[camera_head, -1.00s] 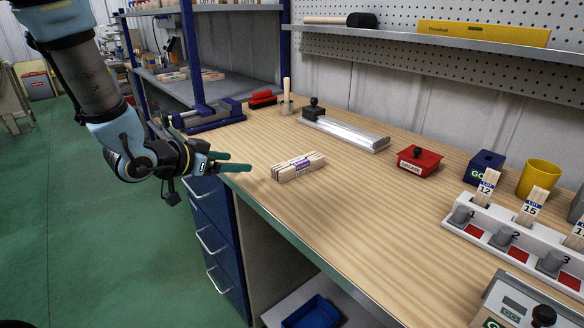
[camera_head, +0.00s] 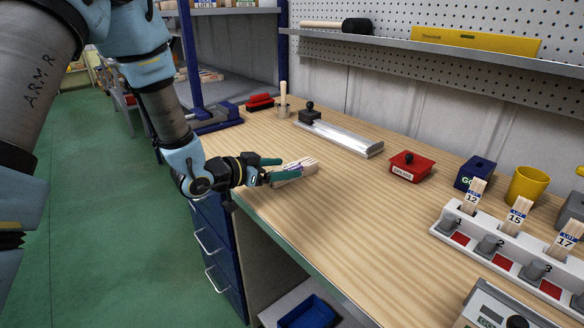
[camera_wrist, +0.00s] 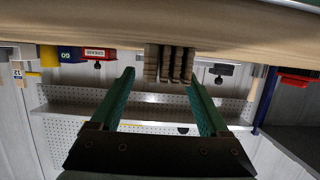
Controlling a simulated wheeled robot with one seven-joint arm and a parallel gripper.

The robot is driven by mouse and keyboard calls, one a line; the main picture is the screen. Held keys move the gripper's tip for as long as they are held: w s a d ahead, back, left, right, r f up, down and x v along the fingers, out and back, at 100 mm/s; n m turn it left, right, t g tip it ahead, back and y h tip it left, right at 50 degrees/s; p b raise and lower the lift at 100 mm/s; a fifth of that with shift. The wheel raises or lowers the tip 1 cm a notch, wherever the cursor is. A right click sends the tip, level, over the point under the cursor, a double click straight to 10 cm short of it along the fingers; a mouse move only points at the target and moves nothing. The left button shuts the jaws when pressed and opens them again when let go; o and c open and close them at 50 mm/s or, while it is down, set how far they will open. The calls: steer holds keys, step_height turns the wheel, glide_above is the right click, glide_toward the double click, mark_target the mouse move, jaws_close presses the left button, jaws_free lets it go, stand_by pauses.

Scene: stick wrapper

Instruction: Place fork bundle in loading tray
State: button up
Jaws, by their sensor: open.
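The fork bundle (camera_head: 303,165), a stack of pale wooden pieces with a purple-and-white band, lies on the workbench near its front edge. In the wrist view its ends (camera_wrist: 167,62) show just beyond and between the fingertips. My gripper (camera_head: 283,169) is open, with its two green fingers reaching toward the bundle from the left; it also shows in the wrist view (camera_wrist: 160,80). The near finger hides part of the bundle, and I cannot tell whether they touch. A long metallic tray-like piece (camera_head: 345,138) with a black knob lies behind; I cannot tell whether it is the loading tray.
A red lidded box (camera_head: 409,168), a blue box (camera_head: 474,172) and a yellow cup (camera_head: 527,185) stand farther right. A white numbered rack (camera_head: 470,228) holds labelled sticks at the right. The bench (camera_head: 350,220) is clear in its middle. A shelf (camera_head: 420,52) runs above the back.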

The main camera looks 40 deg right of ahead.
steer(key=shift+x, duration=1)
jaws_close()
